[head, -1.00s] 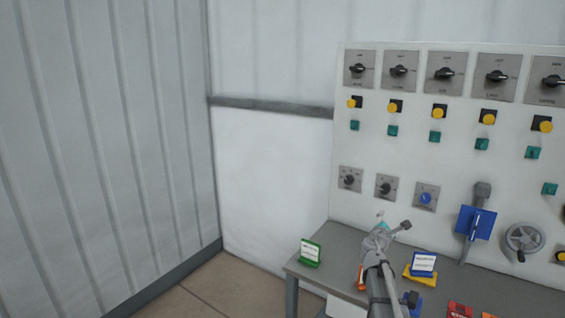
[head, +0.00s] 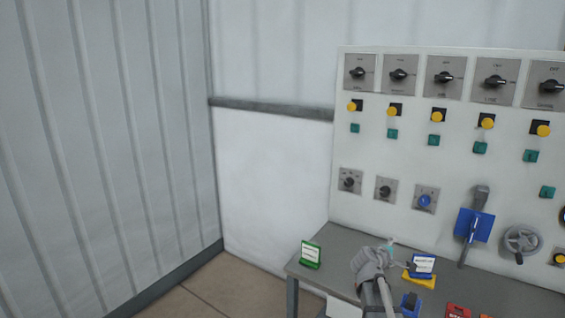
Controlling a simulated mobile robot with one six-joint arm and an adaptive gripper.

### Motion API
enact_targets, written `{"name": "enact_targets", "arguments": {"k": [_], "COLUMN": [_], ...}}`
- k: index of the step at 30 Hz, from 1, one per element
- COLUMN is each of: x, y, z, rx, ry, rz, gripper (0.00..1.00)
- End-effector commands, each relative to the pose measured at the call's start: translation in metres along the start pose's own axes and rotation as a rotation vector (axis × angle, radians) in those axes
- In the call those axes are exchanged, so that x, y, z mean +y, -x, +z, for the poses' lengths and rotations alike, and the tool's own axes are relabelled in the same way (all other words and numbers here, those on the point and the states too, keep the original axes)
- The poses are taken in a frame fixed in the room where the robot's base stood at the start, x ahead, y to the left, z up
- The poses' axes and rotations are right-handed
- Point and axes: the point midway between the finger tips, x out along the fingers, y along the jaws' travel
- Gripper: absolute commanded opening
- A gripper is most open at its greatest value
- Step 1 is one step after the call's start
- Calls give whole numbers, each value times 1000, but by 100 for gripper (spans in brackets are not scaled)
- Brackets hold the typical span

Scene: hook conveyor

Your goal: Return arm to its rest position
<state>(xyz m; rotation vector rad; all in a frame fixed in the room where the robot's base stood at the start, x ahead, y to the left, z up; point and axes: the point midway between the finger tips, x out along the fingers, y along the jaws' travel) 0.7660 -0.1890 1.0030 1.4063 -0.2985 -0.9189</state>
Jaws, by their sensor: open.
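My arm (head: 372,268) reaches up from the lower edge of the head view, over the grey table. My gripper (head: 400,254) is at its end, small in the picture, with its fingers spread and nothing seen between them. It appears in front of the table and below the panel's blue knob. It overlaps the left side of a white and blue card on a yellow base (head: 421,269) in the picture; I cannot tell whether they touch.
A control panel (head: 310,190) with knobs, yellow and green buttons, a blue-backed lever (head: 474,224) and a handwheel (head: 522,241) stands behind the table (head: 335,238). A green card holder (head: 311,254) is at the table's left. Red and blue items lie in front. Floor at left is clear.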

Motion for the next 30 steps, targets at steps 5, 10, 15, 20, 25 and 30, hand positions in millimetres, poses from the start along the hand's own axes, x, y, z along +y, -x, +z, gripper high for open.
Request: {"name": "enact_targets", "arguments": {"k": [5,10,15,20,25,30], "x": [-44,-88,-127,-158,-177,-184], "y": [35,74,122,175,221,245], "z": [11,13,11,8,6,3], "rx": [-38,-89,-154,-227,-295,-331], "ry": [-247,-452,-618,-732,-796,-817], "rz": [-226,-456,-699,-931,-1123,-1218], "gripper": [95,95,95,95,95,95]}}
